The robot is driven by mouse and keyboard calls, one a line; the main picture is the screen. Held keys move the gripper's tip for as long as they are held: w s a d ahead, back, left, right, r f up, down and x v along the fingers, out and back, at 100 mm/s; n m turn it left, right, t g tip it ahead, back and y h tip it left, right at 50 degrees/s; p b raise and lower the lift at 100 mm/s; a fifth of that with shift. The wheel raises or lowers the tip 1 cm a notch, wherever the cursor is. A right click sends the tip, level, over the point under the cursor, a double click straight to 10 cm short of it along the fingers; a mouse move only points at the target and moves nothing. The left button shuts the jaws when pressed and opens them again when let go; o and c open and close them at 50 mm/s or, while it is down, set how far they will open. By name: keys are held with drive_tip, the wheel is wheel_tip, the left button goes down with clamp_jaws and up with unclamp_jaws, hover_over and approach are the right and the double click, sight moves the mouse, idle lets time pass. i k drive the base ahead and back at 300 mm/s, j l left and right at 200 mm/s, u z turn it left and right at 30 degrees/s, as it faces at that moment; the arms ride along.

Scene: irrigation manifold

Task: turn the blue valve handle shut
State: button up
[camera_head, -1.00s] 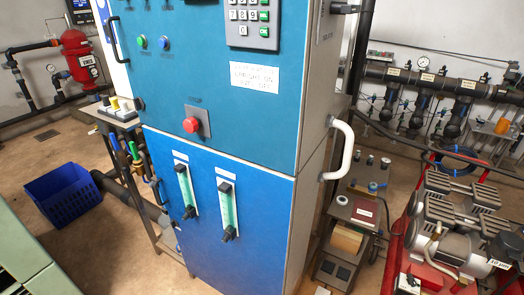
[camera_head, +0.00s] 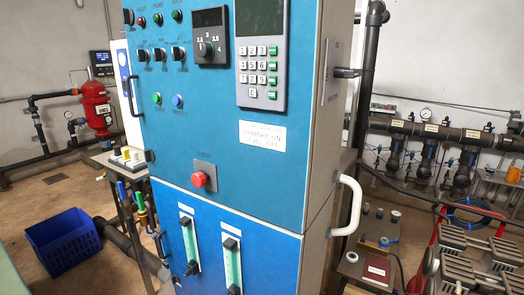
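A blue upright handle (camera_head: 122,190) shows beside a yellow-and-green one (camera_head: 139,200) at the cabinet's left side, on piping low by a small stand. Its turn position is too small to tell. At the right, a dark pipe manifold (camera_head: 432,131) runs along the wall with several valves hanging below it. Small blue parts near these valves are too small to tell as handles. I cannot tell which of these is the task's valve. My gripper is not in view.
A blue control cabinet (camera_head: 225,140) with a red button (camera_head: 198,180) and a white side handle (camera_head: 347,205) fills the middle. A blue crate (camera_head: 64,243) stands on the floor at left. A machine (camera_head: 465,262) with a red frame stands at lower right.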

sight(121, 189)
drive_tip(key=i+j+u, duration=0.65)
drive_tip(key=i+u, duration=0.35)
drive_tip(key=k+j, duration=0.1)
